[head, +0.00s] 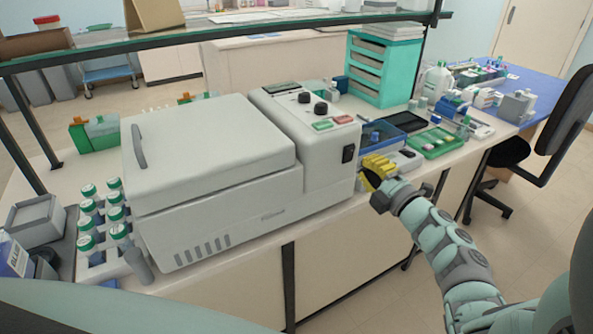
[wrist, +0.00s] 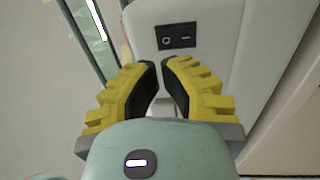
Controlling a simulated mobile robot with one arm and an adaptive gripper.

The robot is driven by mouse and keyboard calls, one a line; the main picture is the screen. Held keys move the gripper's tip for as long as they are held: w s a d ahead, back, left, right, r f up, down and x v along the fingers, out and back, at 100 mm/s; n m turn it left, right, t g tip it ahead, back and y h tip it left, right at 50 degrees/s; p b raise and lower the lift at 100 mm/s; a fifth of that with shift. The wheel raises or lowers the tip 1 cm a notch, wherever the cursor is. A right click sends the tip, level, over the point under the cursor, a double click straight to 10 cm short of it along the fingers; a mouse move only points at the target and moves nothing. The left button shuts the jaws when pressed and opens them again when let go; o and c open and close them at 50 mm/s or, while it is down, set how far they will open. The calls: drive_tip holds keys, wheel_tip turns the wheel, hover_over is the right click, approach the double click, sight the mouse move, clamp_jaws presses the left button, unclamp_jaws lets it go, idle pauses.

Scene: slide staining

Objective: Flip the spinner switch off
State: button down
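The spinner (head: 215,165) is a large white machine with a lid on its left part and a control block on its right. A black rocker switch (head: 348,153) is on the right end face of the control block. In the wrist view the switch (wrist: 176,36) shows a circle mark on its left half and a bar mark on its right; which half is pressed in I cannot tell. My gripper (head: 374,168), with yellow fingers and black pads, is just right of and below the switch. In the wrist view my gripper (wrist: 160,63) has its fingertips almost together, empty, apart from the switch.
Two black knobs (head: 313,105), a green button (head: 322,125) and a red button (head: 343,119) are on top of the control block. Blue and green trays (head: 436,142) stand to the right. Green-capped bottles (head: 107,210) are at the left. A glass shelf (head: 200,38) runs above the spinner.

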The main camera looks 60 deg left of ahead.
sight(348, 149)
drive_tip(key=shift+a+r+p, duration=0.2)
drive_tip(key=shift+a+p, duration=0.1)
drive_tip(key=shift+a, duration=1.1)
drive_tip(key=shift+a+r+p, duration=0.15)
drive_tip(key=shift+a+p, duration=0.1)
drive_tip(key=shift+a, duration=1.15)
